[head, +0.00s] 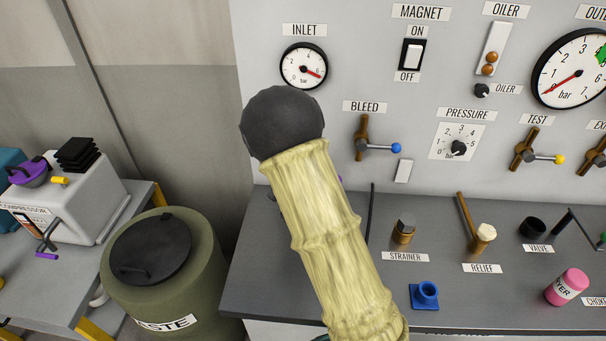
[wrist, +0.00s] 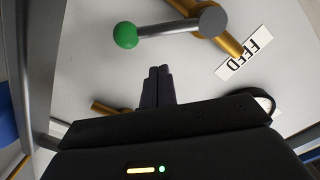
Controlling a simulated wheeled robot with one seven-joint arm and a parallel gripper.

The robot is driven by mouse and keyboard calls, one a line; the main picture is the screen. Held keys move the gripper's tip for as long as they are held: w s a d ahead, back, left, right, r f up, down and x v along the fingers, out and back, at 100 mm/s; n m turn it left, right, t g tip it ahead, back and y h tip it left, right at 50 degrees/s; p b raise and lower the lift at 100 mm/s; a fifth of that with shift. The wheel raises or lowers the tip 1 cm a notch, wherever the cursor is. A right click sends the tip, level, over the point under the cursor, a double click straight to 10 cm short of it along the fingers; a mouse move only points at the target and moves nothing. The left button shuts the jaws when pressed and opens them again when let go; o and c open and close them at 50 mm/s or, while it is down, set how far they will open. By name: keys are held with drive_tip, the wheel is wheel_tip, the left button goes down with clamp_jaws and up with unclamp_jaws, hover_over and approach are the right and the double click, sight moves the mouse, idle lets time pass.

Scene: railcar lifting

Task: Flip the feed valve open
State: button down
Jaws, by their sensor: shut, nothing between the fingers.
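The feed valve shows in the wrist view. It has a grey lever (wrist: 170,29) with a green ball (wrist: 126,36) at its left end, joined at a round grey hub (wrist: 212,19) to a brass pipe (wrist: 229,44). A FEED label (wrist: 243,53) is beside the pipe. My gripper (wrist: 159,73) is shut and empty, its dark fingertips just below the lever in the picture with a visible gap. In the head view my sleeved arm covers part of the panel and bench. Neither my gripper nor the feed valve can be made out there.
The panel carries a bleed valve (head: 377,147) with a blue ball and a test valve (head: 537,157) with a yellow ball. On the bench stand a strainer (head: 404,229), a relief lever (head: 484,235) and a pink dryer (head: 567,287). A waste bin (head: 207,275) stands left.

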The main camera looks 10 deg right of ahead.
drive_tip(key=b+v, duration=0.5)
drive_tip(key=v, duration=0.5)
drive_tip(key=shift+s+d+r, duration=0.2)
drive_tip(key=shift+s+r, duration=0.1)
drive_tip(key=shift+s, duration=0.05)
drive_tip(key=shift+w+f, duration=0.1)
drive_tip(key=shift+w, duration=0.1)
drive_tip(key=s+d+f+n+g+y, duration=0.1)
drive_tip(key=s+f+n+g, duration=0.3)
drive_tip(key=s, duration=0.5)
drive_tip(key=s+d+f+n+g+y, duration=0.1)
drive_tip(key=s+f+n+g+y, duration=0.2)
drive_tip(key=s+n+g, duration=0.4)
drive_tip(key=s+f+g, duration=0.1)
drive_tip(key=s+g, duration=0.1)
drive_tip(key=g, duration=0.1)
drive_tip(key=shift+s+n+y, duration=0.2)
drive_tip(key=shift+n+y, duration=0.2)
drive_tip(key=shift+f, duration=0.15)
